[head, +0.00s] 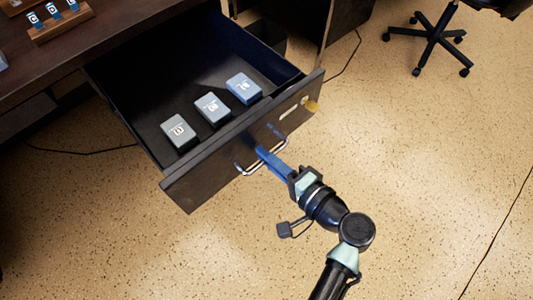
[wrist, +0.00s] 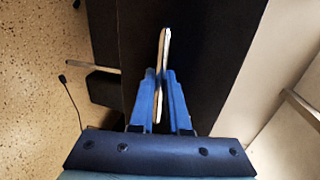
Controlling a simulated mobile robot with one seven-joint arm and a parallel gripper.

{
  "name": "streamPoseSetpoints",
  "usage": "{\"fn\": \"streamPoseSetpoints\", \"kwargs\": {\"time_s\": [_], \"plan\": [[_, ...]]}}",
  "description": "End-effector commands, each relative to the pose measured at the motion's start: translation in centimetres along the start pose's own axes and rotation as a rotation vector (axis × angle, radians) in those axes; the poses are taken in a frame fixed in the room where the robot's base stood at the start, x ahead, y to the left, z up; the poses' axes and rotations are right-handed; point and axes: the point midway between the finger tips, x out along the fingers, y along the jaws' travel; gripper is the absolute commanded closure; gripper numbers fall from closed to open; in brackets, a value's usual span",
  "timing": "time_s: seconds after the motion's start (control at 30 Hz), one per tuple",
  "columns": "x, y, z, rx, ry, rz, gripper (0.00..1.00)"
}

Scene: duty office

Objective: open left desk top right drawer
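The dark desk drawer (head: 205,168) stands pulled well out from the wooden desk (head: 95,45), its inside open to view. Its front carries a silver bar handle (head: 246,170) and a lock with a yellow key tag (head: 312,105). My gripper (head: 262,153) reaches the handle from the front right with its blue fingers. In the wrist view, the handle (wrist: 163,45) runs between the two blue fingers (wrist: 160,85), which close on it from both sides. The fingers hide part of the handle in the head view.
Inside the drawer lie two grey boxes (head: 179,132) and a blue box (head: 244,88). A wooden rack (head: 62,22) with blue-marked items stands on the desk. A wheeled chair (head: 435,40) is at the upper right. Speckled floor in front is clear.

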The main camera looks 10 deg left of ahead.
Motion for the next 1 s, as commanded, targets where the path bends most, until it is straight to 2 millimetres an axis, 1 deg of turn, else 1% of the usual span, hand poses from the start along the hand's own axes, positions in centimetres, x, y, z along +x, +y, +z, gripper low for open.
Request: {"fn": "streamPoseSetpoints", "kwargs": {"time_s": [0.07, 0.47, 0.57, 0.67, 0.77, 1.0], "plan": [[0.0, 0.0, 0.0, 0.0, 0.0, 0.0, 0.74], [0.0, 0.0, 0.0, 0.0, 0.0, 0.0, 0.74], [-0.4, -0.1, -0.1, 0.0, 0.001, 0.0, 0.74], [-1.6, -0.2, -0.1, 0.001, 0.004, 0.001, 0.74], [-3.6, -0.2, -0.1, 0.003, 0.006, 0.002, 0.74], [-9.0, -0.3, -0.1, 0.001, 0.006, 0.0, 0.74]]}}
